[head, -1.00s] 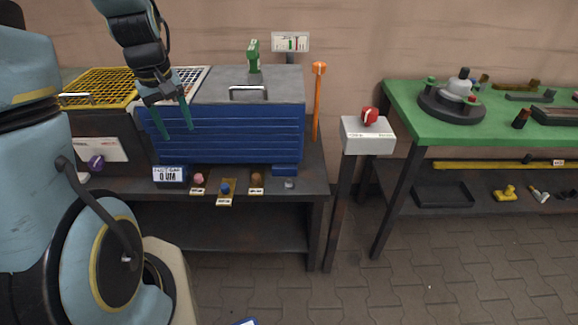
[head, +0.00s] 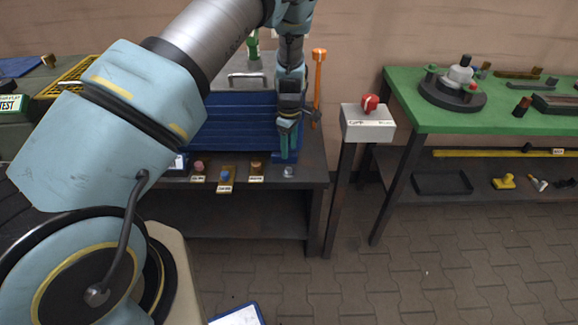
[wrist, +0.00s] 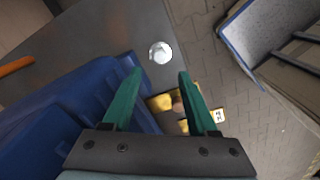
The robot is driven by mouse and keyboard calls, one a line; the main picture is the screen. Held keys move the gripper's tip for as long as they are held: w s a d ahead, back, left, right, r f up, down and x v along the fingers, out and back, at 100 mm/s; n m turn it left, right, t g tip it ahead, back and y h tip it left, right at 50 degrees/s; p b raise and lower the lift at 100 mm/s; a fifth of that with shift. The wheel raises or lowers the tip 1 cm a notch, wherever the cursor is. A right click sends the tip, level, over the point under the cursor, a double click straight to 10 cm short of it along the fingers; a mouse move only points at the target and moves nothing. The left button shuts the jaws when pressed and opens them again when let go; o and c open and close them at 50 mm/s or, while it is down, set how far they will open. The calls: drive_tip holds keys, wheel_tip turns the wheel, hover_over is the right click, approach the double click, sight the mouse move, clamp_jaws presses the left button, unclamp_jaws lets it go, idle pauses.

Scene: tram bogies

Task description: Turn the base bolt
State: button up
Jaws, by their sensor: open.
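The base bolt, a silver hex bolt (head: 289,171), stands on the dark bench top near its front right corner, beside the blue ribbed housing (head: 228,122). In the wrist view the bolt (wrist: 160,52) shows just beyond and between my green fingertips. My gripper (head: 287,150) points down above the bolt, in front of the housing's right end. It is open, with nothing between its fingers (wrist: 159,74). The bolt looks clear of both fingers; the exact height gap cannot be told. My arm hides the left part of the housing.
Pink, blue and brown knobs (head: 225,175) with small labels line the bench front left of the bolt. An orange handle (head: 318,75) rises behind. A grey post box (head: 367,124) with a red knob stands right, then a green table (head: 450,115). Paved floor between is mostly clear.

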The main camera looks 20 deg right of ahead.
sight(289, 169)
wheel_tip(289, 169, down, 9)
drive_tip(key=shift+f+p, duration=0.1)
drive_tip(key=shift+p, duration=1.05)
clamp_jaws()
